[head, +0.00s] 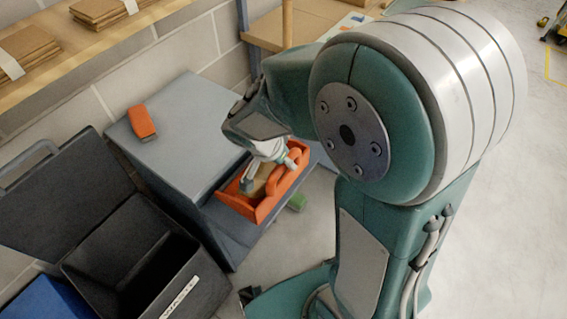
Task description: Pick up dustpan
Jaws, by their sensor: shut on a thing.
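The exact contact is partly hidden by the fingers and the wrist. I cannot tell whether the dustpan rests on the cabinet or hangs just above it.
An orange block-like object (142,121) lies on the grey cabinet (185,125). A black open-lidded bin (190,285) stands front left. A wooden shelf (90,45) with cardboard runs along the wall.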

